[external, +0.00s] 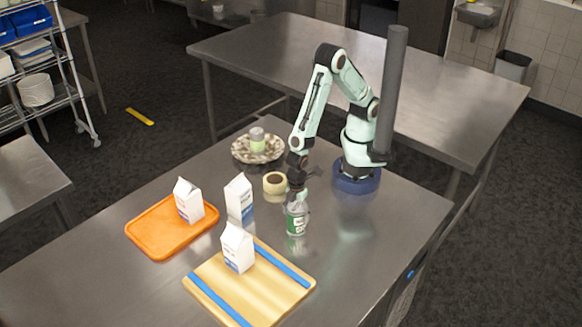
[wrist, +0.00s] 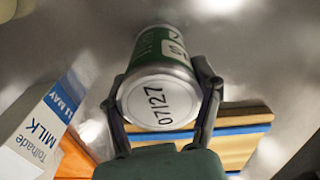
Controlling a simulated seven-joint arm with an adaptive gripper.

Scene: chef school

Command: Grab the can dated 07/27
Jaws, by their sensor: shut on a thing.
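The can dated 07/27 is green and silver-white; its pale end with the black date "07/27" (wrist: 155,101) faces the camera in the wrist view. In the external view this can (external: 297,221) stands roughly upright under my gripper (external: 297,196), just behind the wooden board. My gripper (wrist: 161,97) has one finger on each side of the can near its dated end and is shut on it. I cannot tell whether the can's lower end touches the table.
A light green can (external: 258,145) sits on a patterned plate (external: 240,157). Other cartons stand on the orange tray (external: 150,240) and wooden board (external: 255,297). The table's right side is mostly clear.

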